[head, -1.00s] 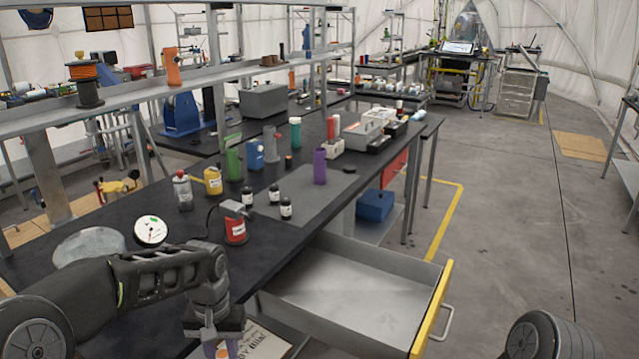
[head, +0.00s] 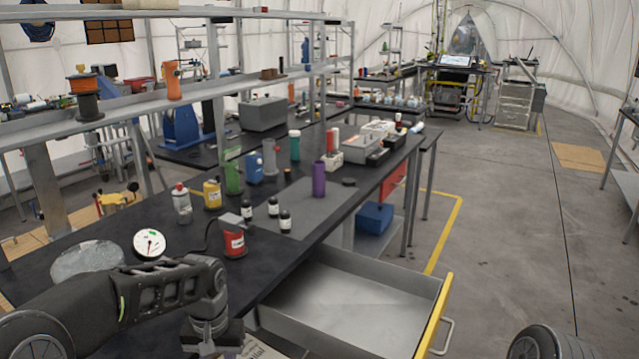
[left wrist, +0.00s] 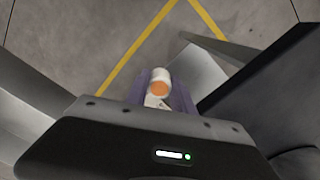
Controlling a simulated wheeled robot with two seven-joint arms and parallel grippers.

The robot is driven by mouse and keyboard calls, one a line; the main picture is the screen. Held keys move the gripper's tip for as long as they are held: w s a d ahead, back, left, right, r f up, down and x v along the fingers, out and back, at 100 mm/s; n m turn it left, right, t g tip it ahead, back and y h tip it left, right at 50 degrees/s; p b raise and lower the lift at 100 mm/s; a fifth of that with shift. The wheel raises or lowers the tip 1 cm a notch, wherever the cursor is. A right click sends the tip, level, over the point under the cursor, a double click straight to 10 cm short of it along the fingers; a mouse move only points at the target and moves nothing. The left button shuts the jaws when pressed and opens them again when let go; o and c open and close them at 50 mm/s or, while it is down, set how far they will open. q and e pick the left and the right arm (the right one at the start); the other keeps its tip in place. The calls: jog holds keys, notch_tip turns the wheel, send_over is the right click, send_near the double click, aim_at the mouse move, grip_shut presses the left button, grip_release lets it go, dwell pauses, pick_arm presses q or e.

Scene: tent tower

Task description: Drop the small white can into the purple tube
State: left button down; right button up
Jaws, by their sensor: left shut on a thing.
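The purple tube (head: 318,178) stands upright on a grey mat on the black workbench in the head view. The small white can (left wrist: 161,78), with an orange end facing the camera, sits between the purple fingers of my left gripper (left wrist: 160,92) in the left wrist view. That gripper is shut on it. In the head view my left gripper's fingertips are cut off at the bottom edge, so the can is hidden there. The gripper is well to the front left of the tube. My right gripper is out of view.
An open drawer (head: 375,338) with a yellow front juts out from the bench. A red can (head: 234,240), dark bottles (head: 285,221), a yellow can (head: 212,194) and a green holder (head: 233,177) stand near the tube. A black disc (head: 349,182) lies beside it.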

pick_arm(q)
jog(key=shift+f, duration=0.1)
jog(key=s+f, duration=0.4)
jog(key=f, duration=1)
jog(key=shift+f, duration=0.4)
